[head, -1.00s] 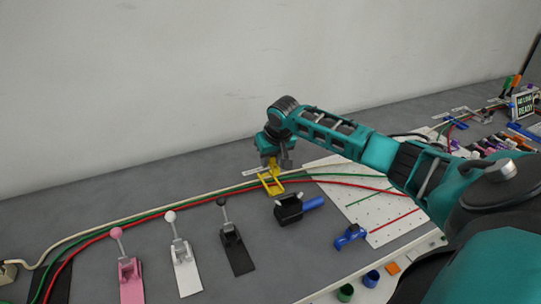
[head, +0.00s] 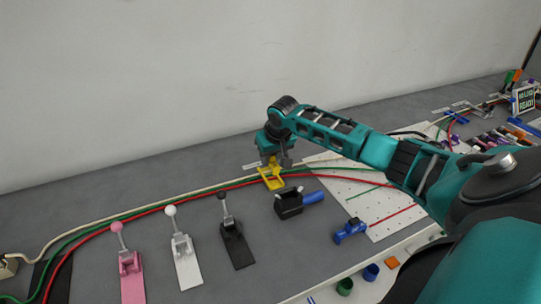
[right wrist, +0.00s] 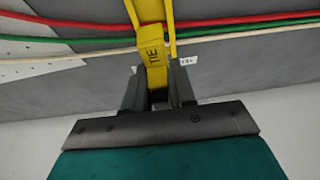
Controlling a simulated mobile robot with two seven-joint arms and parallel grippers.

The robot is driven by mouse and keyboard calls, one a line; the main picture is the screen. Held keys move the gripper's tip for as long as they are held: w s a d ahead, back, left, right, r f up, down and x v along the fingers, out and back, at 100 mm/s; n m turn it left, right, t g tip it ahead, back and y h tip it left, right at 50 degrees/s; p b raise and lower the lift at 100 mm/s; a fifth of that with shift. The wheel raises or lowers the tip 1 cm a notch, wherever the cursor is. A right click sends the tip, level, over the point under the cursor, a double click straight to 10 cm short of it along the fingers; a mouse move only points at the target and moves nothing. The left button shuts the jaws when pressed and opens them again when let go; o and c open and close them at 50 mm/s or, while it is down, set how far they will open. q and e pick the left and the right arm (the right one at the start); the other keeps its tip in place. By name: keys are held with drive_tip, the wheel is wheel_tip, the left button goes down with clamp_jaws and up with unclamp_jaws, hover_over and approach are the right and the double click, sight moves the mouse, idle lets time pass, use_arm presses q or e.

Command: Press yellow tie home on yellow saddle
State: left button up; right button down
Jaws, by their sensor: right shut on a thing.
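The yellow tie (right wrist: 152,55), marked "TIE", is between the fingers of my right gripper (right wrist: 158,97) in the right wrist view. The gripper is shut on it. In the head view my right gripper (head: 270,160) is at the yellow piece (head: 271,180) on the cable run. I cannot tell the tie from the yellow saddle there, nor whether the tie is fully seated. Red, green and cream cables (right wrist: 95,35) run across at the yellow parts. My left gripper is out of view.
Pink (head: 130,265), white (head: 183,250) and black (head: 235,240) lever fixtures stand in front of the cables. A black block with a blue handle (head: 290,203) and a blue clamp (head: 350,230) lie nearer. A white perforated board (head: 385,205) is at right.

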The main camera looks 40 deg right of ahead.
drive_tip(key=shift+f, duration=0.2)
idle(0.6)
drive_tip(key=shift+f, duration=0.55)
drive_tip(key=shift+f, duration=0.2)
drive_tip(key=shift+f, duration=0.35)
drive_tip(key=shift+f, duration=0.5)
drive_tip(key=shift+f, duration=0.3)
idle(0.4)
